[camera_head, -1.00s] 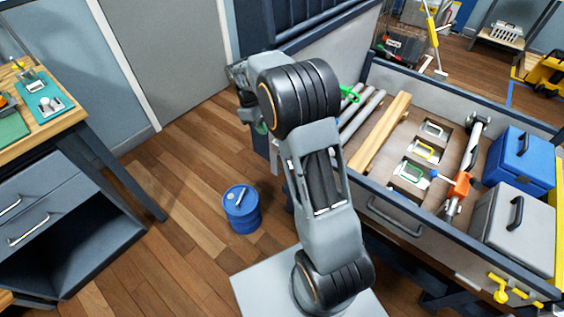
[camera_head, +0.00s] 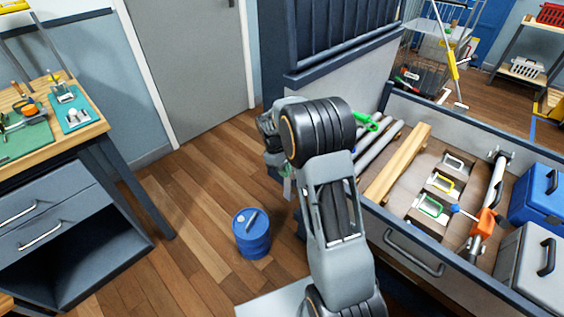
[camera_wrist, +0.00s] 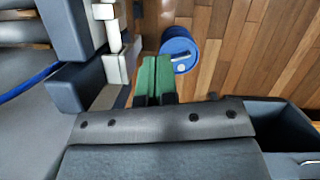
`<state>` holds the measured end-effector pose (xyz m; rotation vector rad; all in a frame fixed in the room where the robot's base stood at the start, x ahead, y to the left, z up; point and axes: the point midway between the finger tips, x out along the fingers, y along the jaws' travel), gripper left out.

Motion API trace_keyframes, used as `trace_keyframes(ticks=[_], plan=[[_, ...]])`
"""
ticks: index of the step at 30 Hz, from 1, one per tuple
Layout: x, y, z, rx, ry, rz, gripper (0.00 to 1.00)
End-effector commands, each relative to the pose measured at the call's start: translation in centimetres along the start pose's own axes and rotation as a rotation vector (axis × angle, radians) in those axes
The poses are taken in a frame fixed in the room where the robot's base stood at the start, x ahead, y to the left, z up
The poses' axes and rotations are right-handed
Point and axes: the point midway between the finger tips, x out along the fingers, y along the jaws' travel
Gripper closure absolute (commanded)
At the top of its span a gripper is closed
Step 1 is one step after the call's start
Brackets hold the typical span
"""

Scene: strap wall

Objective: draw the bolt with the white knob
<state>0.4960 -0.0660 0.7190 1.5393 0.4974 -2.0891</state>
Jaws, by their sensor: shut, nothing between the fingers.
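My gripper shows in the wrist view as two green fingers (camera_wrist: 153,80), side by side and shut, with nothing between them. In the camera_head view its dark end (camera_head: 271,140) hangs beside the grey wall panel, partly hidden by my arm. Close to the left of the fingers in the wrist view are pale metal blocks and plates (camera_wrist: 116,68) on a dark blue frame. They may be bolt hardware, but I cannot make out a white knob on them. No bolt with a white knob can be clearly picked out in either view.
A blue drum (camera_head: 251,240) stands on the open wooden floor. At right is a walled bench with a wooden beam (camera_head: 397,165), grey rollers, coloured handles and an orange clamp (camera_head: 485,222). A workbench (camera_head: 90,133) stands at left, a grey door (camera_head: 190,60) behind.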

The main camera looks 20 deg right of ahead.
Motion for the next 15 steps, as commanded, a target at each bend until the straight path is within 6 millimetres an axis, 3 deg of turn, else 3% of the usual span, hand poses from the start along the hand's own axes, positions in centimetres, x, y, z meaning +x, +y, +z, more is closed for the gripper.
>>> trace_keyframes(ticks=[4,15], plan=[[2.6,0.0,0.2,0.000,-0.001,-0.001,1.00],[3.9,0.0,3.3,0.000,0.001,0.000,1.00]])
